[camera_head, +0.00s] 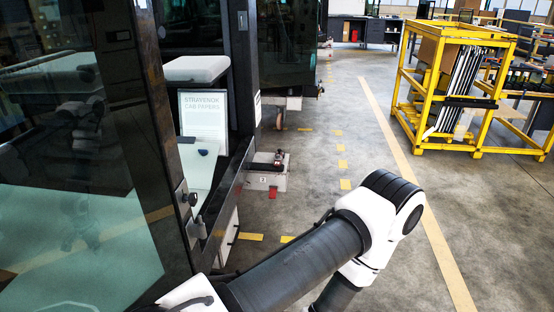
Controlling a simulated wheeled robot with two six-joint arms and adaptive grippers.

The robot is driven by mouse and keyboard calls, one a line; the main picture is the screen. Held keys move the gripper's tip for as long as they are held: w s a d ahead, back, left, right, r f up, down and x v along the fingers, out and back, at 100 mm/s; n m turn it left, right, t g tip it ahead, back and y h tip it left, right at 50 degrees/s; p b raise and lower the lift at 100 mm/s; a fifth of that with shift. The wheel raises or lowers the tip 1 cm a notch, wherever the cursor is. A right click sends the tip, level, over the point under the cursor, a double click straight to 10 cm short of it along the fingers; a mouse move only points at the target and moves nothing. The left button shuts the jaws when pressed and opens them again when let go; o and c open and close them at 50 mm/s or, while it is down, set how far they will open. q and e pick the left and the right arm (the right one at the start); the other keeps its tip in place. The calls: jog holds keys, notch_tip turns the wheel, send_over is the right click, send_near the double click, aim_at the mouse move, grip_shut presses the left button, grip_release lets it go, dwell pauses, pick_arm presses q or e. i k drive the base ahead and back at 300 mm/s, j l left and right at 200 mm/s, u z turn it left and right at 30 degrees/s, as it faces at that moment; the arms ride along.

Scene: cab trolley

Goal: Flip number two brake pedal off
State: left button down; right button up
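A small red pedal (272,193) sticks out low at the front of a light grey trolley end block (266,179) beside the cab. A small dark number mark, which looks like a 2, is on the block's face just left of the pedal. The pedal is too small to tell its exact tilt. One of my arms crosses the bottom middle, with its bend to the right of the pedal and apart from it. Neither of my grippers is in view.
The dark cab (150,140) with its glass door fills the left. A paper sign (204,115) stands in the door opening. A yellow rack (437,90) with panels stands at the back right. Open floor (330,130) with yellow marks lies between.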

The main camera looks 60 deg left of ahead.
aim_at(272, 195)
jog(key=i+u, duration=0.15)
jog(key=u, duration=0.25)
jog(key=i+u, duration=0.2)
jog(key=u, duration=0.25)
jog(key=i+l+u, duration=0.1)
jog(key=u, duration=0.3)
jog(key=i+l+u, duration=0.15)
jog(key=u, duration=0.3)
jog(key=i+l+u, duration=0.2)
jog(key=u, duration=0.2)
jog(key=i+l, duration=0.45)
jog(key=i, duration=0.15)
jog(key=i+l, duration=0.45)
jog(key=i, duration=0.15)
jog(key=i+l, duration=0.4)
jog(key=i, duration=0.2)
jog(key=i+l, duration=0.45)
jog(key=i, duration=0.15)
jog(key=i+l+u, duration=0.35)
jog(key=u, duration=0.95)
jog(key=j, duration=0.1)
